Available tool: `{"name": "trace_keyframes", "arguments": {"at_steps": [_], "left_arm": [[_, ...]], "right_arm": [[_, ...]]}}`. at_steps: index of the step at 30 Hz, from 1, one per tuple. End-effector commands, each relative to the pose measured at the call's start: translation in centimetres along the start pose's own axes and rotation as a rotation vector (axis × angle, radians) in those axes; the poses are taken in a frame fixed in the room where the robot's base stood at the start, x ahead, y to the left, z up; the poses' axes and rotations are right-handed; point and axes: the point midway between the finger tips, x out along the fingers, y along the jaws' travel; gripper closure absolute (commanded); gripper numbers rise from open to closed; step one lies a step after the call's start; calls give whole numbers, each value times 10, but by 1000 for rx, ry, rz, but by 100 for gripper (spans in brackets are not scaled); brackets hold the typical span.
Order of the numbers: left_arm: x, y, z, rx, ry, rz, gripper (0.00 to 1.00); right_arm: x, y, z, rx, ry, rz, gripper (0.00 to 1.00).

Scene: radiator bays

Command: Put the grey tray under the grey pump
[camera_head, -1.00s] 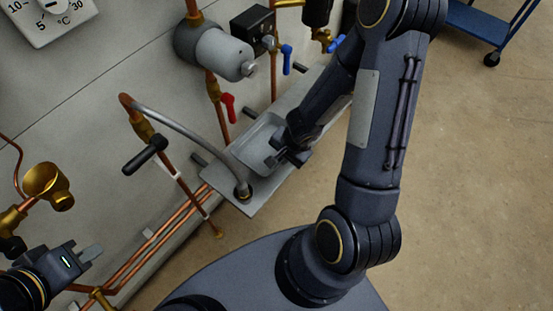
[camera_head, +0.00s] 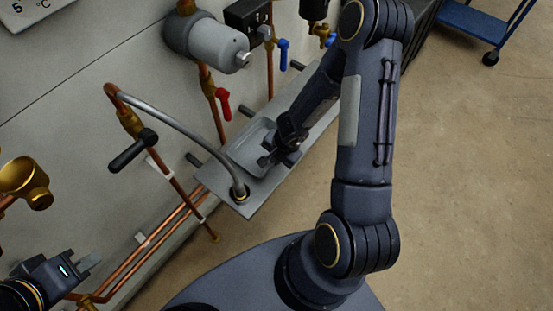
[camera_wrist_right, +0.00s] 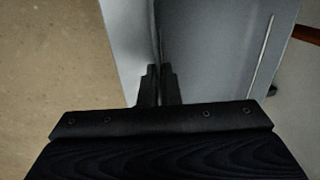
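The grey tray (camera_head: 244,152) sits on a grey shelf along the wall, close beside the lower end of a hose. The grey pump (camera_head: 218,46) is mounted on the wall on a copper pipe, higher in the picture than the tray. My right gripper (camera_head: 279,150) is at the tray's near side. In the right wrist view its fingers (camera_wrist_right: 157,85) are close together on the tray's thin wall, and the tray (camera_wrist_right: 215,50) fills the middle. My left gripper (camera_head: 84,262) is empty at the lower left, away from the tray; its finger gap is unclear.
The shelf (camera_head: 243,207) runs diagonally along the wall. A grey hose (camera_head: 195,128) arches down to its near end. A red-handled valve (camera_head: 223,102) and a blue-handled valve (camera_head: 283,58) hang above it. A blue cart (camera_head: 470,20) stands far right; the floor between is clear.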

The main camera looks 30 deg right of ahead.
Motion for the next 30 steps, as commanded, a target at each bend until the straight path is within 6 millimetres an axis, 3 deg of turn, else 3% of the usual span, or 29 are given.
{"name": "trace_keyframes", "arguments": {"at_steps": [2,8,17,23,30], "left_arm": [[2,-1,1,0,0,0,100],[2,-1,1,0,0,0,100],[0,0,0,0,0,0,100],[-19,9,-10,0,0,0,100],[-55,25,-28,0,0,0,100]], "right_arm": [[3,1,0,-1,0,0,100],[3,1,0,0,0,0,75],[0,0,0,0,0,0,75],[-30,-2,0,0,2,-1,75],[-84,-2,0,0,1,0,75]]}}
